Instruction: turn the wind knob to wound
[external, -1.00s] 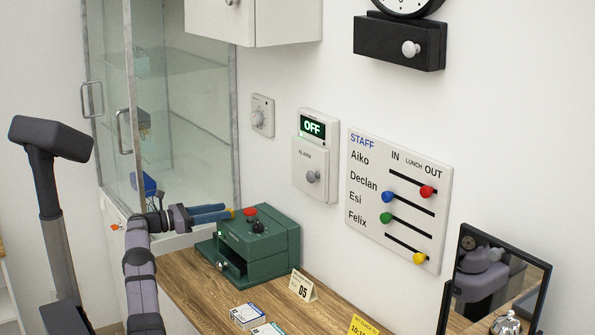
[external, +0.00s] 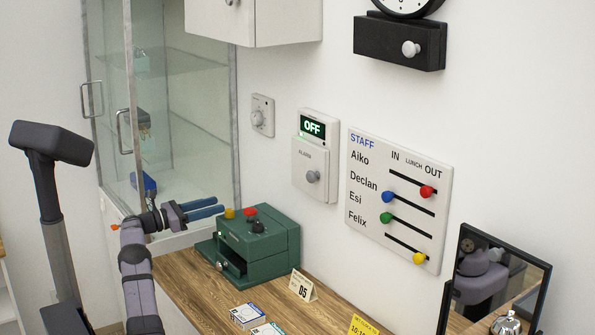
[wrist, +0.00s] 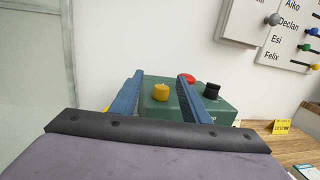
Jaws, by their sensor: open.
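No label reading "wind" or "wound" can be made out. A pale round knob (external: 411,48) sits on a black box (external: 385,38) under a wall clock at the top right; whether it is the wind knob, I cannot tell. My gripper (external: 221,207) is open and empty, well below and left of it, at the green box (external: 270,243). A yellow knob (external: 229,213) on the green box's top is just beyond my fingertips. In the wrist view my gripper (wrist: 160,76) shows two spread blue fingers, with the yellow knob (wrist: 161,92) seen between them.
The green box also carries a red button (external: 250,211) and a black knob (external: 257,226); its drawer is partly open. An alarm panel (external: 313,170) reading OFF, a staff board (external: 398,200) and a dial (external: 258,118) hang on the wall. A glass cabinet stands left.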

